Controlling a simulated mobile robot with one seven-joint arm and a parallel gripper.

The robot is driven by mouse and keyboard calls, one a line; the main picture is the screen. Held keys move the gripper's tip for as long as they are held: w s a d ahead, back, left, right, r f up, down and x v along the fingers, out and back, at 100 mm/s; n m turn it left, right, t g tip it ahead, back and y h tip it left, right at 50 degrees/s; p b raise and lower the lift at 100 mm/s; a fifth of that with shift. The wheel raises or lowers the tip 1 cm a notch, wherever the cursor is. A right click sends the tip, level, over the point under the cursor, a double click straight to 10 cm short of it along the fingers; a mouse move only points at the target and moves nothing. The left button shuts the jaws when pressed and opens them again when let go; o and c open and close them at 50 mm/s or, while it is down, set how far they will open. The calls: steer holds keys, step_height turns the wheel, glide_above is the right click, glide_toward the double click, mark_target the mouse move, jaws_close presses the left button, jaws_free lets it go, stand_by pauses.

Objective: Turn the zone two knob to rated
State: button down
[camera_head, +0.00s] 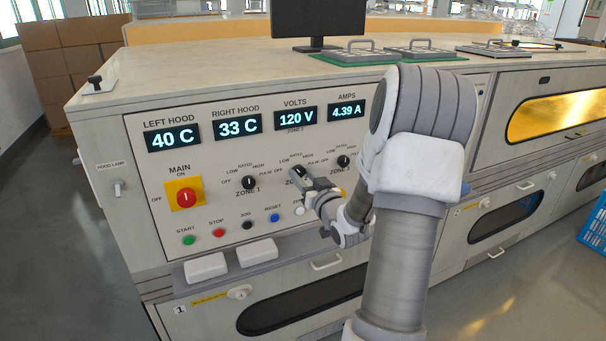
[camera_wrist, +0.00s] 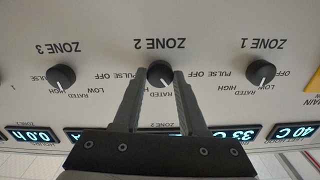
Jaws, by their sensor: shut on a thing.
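The zone two knob (camera_wrist: 160,73) is a round black knob on the pale panel, seen upside down in the wrist view. My gripper (camera_wrist: 160,76) is shut on it, one dark finger on each side. The RATED label shows just beyond the knob, between the fingers. The knob's pointer is too small to read surely. In the head view the knob (camera_head: 298,171) is partly covered by my gripper (camera_head: 303,179). The volts display (camera_head: 296,118) reads 120 V, with a small zone 2 label under it, and the amps display (camera_head: 347,109) reads 4.39 A.
The zone one knob (camera_wrist: 262,72) and zone three knob (camera_wrist: 61,77) flank the held knob, clear of my fingers. A red main switch (camera_head: 186,197) and a row of push buttons, including a blue reset button (camera_head: 274,217), are at the lower left. White blocks stick out below.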

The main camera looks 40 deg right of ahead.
steer(key=m+p, duration=0.2)
steer(key=m, duration=0.4)
steer(key=shift+r+m, duration=0.1)
steer(key=shift+m, duration=0.2)
stand_by(0.5)
steer(key=shift+c, duration=2.2)
jaws_free()
steer(key=p+v, duration=1.1)
steer(key=v, duration=0.6)
steer(key=shift+s+p, duration=0.15)
steer(key=shift+p, duration=0.2)
